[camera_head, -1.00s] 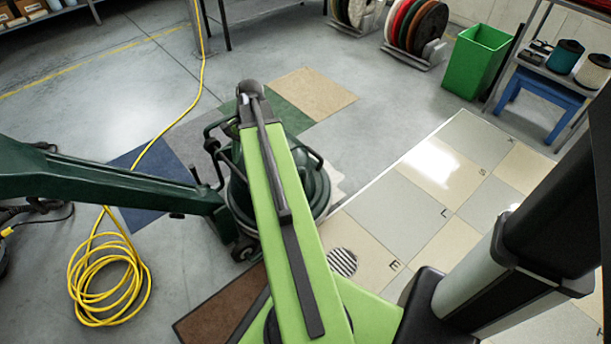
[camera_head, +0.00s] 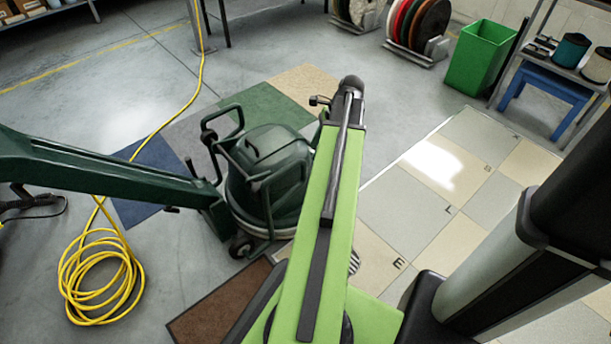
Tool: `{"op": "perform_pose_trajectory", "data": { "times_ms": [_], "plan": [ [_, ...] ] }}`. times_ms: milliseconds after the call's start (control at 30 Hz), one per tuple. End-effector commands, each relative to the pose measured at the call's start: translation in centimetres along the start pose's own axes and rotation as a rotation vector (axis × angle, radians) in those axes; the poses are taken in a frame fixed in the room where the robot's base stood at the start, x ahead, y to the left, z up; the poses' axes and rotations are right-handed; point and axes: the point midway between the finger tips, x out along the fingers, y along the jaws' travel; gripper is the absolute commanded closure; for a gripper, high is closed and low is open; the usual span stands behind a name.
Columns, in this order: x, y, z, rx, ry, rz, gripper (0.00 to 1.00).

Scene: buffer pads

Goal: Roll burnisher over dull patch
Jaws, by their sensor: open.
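The burnisher (camera_head: 265,190) is a dark green machine with a round head, a black tubular frame and small wheels. It stands on the floor left of my green arm, and its long green handle (camera_head: 100,180) reaches to the left edge. My arm passes in front of its right side. The arm's far end points away over the floor, right of the burnisher. My gripper itself does not show. Cream and grey floor tiles (camera_head: 405,212) lie to the right, some lettered. A bright glare sits on one tile. I cannot tell which patch is dull.
A yellow cord (camera_head: 100,270) lies coiled at left and runs to the back. A brown mat (camera_head: 215,305) lies in front of the burnisher. A green bin (camera_head: 478,60), a blue stool (camera_head: 545,95) and pad racks (camera_head: 417,35) stand at the back right. Grey floor is open at back left.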

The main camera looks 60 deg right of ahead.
Motion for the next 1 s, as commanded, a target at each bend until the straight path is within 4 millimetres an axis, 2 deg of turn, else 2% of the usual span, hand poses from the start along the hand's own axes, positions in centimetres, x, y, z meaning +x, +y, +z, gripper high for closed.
{"op": "perform_pose_trajectory", "data": {
  "times_ms": [33,100,300,433,600,900,933,1000],
  "plan": [
    [2.2,0.1,-0.4,-0.001,0.0,0.0,0.57],
    [3.7,0.1,-0.4,-0.002,0.0,0.0,0.57],
    [7.9,0.1,-0.4,-0.002,0.0,0.0,0.57],
    [9.9,0.0,-0.3,-0.002,0.0,0.001,0.57],
    [11.0,0.0,-0.1,0.0,0.0,0.0,0.57],
    [11.0,0.0,0.0,0.0,0.0,0.0,0.57],
    [11.0,0.0,0.0,0.0,0.0,0.0,0.58],
    [11.0,0.0,-0.1,0.0,0.0,0.0,0.67]
  ]
}}
